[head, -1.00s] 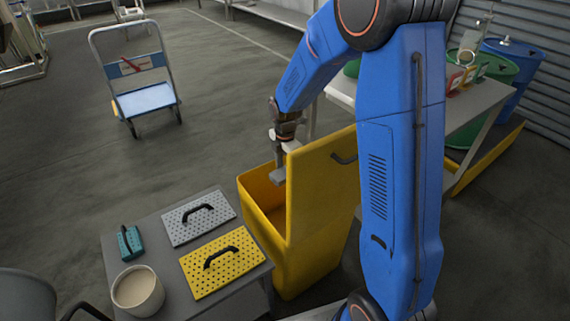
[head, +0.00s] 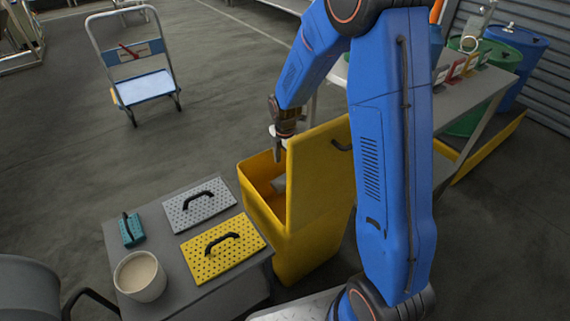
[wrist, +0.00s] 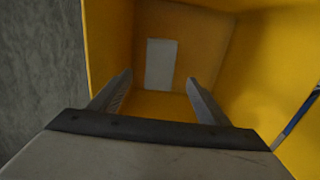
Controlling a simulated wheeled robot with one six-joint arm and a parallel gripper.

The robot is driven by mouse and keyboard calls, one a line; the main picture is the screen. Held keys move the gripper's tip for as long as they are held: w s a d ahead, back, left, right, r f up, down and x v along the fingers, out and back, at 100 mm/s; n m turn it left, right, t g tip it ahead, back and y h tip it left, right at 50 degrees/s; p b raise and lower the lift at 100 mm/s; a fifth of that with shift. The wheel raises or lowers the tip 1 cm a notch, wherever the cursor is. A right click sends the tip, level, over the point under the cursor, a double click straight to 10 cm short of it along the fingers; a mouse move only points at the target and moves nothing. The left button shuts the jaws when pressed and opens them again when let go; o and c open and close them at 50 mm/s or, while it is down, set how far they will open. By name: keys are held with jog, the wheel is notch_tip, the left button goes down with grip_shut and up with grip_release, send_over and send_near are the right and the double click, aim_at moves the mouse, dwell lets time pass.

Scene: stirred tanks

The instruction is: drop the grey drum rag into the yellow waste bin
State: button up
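The yellow waste bin (head: 312,190) stands open, with its lid raised on the right side. The grey drum rag (head: 279,184) shows inside the bin, partly hidden by the bin's wall and lid. In the wrist view the rag (wrist: 161,65) is a flat grey rectangle inside the bin, beyond my fingertips and apart from them. My gripper (head: 278,156) points down at the bin's opening. In the wrist view its two fingers (wrist: 160,85) are spread with nothing between them.
A grey table (head: 163,238) at the front left holds a grey perforated plate (head: 198,205), a yellow perforated plate (head: 222,249), a teal handled block (head: 131,230) and a beige-filled pot (head: 140,276). A blue trolley (head: 143,87) stands behind, with open floor around it.

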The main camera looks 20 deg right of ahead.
notch_tip(320, 180, up, 17)
jog(key=shift+r, duration=0.2)
dwell(0.7)
